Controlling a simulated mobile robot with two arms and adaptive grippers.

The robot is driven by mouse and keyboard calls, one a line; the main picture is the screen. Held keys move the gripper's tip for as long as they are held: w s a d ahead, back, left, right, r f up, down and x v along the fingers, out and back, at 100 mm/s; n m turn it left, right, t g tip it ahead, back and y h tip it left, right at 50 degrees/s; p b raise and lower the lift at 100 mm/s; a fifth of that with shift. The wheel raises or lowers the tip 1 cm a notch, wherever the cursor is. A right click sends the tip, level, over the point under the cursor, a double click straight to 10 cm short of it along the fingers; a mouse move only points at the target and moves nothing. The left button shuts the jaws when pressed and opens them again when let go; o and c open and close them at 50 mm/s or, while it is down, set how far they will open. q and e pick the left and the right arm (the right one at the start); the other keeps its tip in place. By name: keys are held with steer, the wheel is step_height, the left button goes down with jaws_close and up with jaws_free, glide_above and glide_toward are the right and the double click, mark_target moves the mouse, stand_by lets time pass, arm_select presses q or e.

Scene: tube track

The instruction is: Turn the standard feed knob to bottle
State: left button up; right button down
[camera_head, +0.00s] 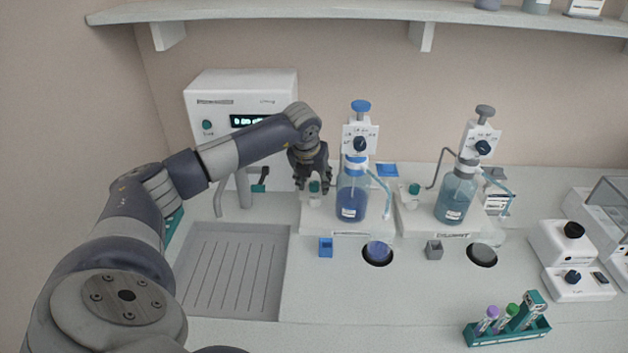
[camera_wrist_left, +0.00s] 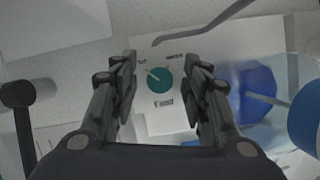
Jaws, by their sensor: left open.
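The green feed knob (camera_head: 315,187) sits on the white base of the left bottle station, left of the blue-liquid bottle (camera_head: 351,199). In the left wrist view the knob (camera_wrist_left: 160,80) is a round green disc with a pale pointer toward the upper left. Small labels lie above it on both sides and one below; I cannot read them. My left gripper (camera_head: 314,184) is open over the knob, pointing down. In the left wrist view its fingers (camera_wrist_left: 160,85) stand on either side of the knob, apart from it. My right gripper is not in view.
The blue bottle and its tubing stand close right of the gripper. A second station with a teal bottle (camera_head: 455,201) and green knob (camera_head: 414,188) is further right. A white purifier (camera_head: 220,95) with a spout stands behind left; a ribbed drain tray (camera_head: 235,270) lies in front.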

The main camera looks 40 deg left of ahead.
arm_select(q)
steer(key=v, duration=1.2)
